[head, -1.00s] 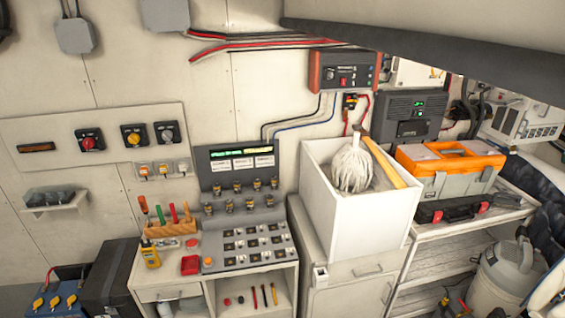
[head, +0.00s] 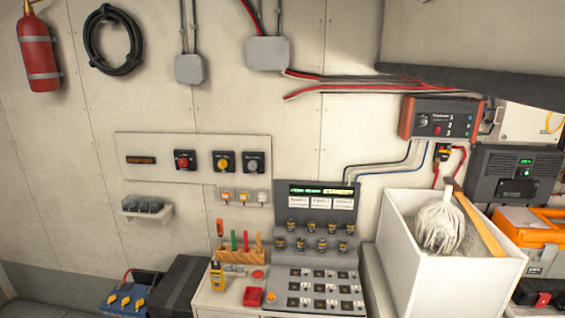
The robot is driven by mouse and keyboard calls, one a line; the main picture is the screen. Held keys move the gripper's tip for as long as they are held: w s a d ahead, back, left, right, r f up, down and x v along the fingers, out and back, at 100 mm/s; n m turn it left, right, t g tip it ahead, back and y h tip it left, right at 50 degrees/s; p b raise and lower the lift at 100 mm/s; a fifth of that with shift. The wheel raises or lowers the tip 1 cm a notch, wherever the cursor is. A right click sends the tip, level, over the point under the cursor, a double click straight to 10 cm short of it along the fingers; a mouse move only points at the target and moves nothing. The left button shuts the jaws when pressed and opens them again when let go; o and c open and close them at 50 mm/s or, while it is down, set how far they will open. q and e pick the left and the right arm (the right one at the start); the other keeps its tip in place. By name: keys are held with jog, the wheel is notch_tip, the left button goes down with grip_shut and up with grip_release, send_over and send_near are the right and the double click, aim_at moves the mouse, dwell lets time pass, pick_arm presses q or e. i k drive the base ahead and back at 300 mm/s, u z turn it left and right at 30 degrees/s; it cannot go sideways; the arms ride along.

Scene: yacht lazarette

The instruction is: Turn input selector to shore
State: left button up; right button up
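A pale wall panel (head: 215,142) carries three rotary switches: one with a red knob (head: 185,160), one with a yellow knob (head: 224,162) and one with a grey knob (head: 254,163). A grey control console (head: 318,245) stands to the lower right, with a lit green display (head: 320,190), two rows of small knobs (head: 313,228) and a field of dark switches (head: 320,288). An orange-ended box (head: 438,118) on the right wall also has a knob. The labels are too small to read, so I cannot tell which one is the input selector. Neither gripper is in view.
A white bin (head: 420,255) with a mop head (head: 440,227) stands right of the console. A wooden tool rack (head: 240,256), a yellow meter (head: 217,276) and a red tray (head: 252,296) sit left of it. A small shelf (head: 147,209) juts from the wall.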

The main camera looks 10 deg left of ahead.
aim_at(252, 165)
jog(key=u, duration=0.05)
jog(key=k, duration=0.45)
jog(key=u, duration=0.6)
jog(key=i, duration=0.4)
jog(key=u, duration=0.45)
jog(key=i, duration=1.6)
jog(key=z, duration=0.4)
